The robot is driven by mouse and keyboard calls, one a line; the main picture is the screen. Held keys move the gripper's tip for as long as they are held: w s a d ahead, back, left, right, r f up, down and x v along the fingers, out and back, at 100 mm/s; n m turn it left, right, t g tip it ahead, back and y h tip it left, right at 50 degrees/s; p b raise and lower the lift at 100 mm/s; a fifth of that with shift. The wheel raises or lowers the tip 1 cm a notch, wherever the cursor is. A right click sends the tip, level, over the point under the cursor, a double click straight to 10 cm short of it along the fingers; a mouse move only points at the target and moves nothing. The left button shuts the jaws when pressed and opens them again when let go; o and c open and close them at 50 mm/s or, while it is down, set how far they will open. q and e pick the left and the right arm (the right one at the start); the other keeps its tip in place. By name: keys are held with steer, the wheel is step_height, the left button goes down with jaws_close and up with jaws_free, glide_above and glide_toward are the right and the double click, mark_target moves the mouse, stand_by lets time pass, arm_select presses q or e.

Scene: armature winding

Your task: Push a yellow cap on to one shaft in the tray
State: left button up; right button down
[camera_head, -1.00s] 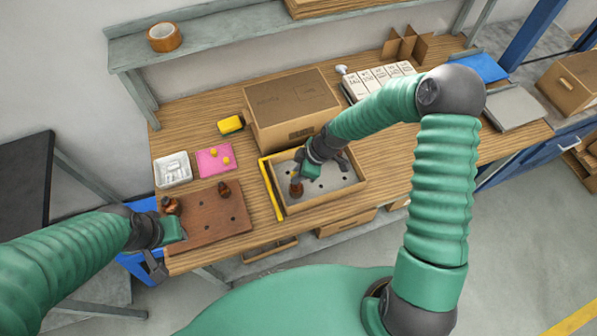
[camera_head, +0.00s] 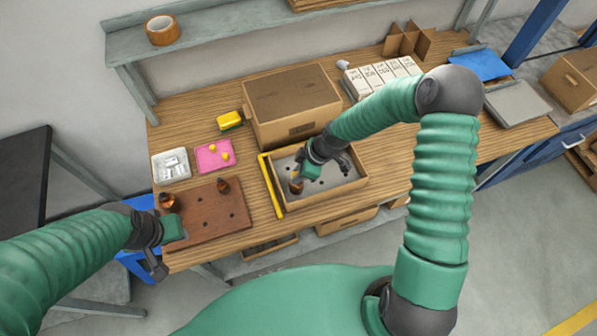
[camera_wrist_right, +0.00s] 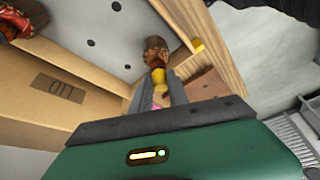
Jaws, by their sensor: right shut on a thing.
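The tray (camera_head: 352,186) has a grey floor with holes and wooden walls. A brown wound armature (camera_head: 296,187) stands near its left end; it also shows in the right wrist view (camera_wrist_right: 155,50). My right gripper (camera_head: 301,171) is low over the tray, beside that armature. In the wrist view its fingers are shut on a yellow cap (camera_wrist_right: 159,76), which lies against the armature's near end; whether it is seated on the shaft I cannot tell. Two more yellow caps (camera_head: 224,156) lie on a pink mat (camera_head: 203,164). My left gripper (camera_head: 165,248) is by the brown board; its fingers are unclear.
A large cardboard box (camera_head: 292,104) stands close behind the tray. A yellow strip (camera_head: 270,187) runs along the tray's left side. A white bin (camera_head: 171,167) and yellow block (camera_head: 229,120) are farther left.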

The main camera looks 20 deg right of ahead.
steer(key=c, duration=1.2)
jaws_free()
steer(key=shift+d+r, duration=0.1)
steer(key=shift+d+r, duration=0.15)
steer(key=shift+r, duration=0.2)
steer(key=shift+b+v, duration=0.35)
steer(key=shift+v, duration=7.55)
steer(key=shift+d, duration=0.15)
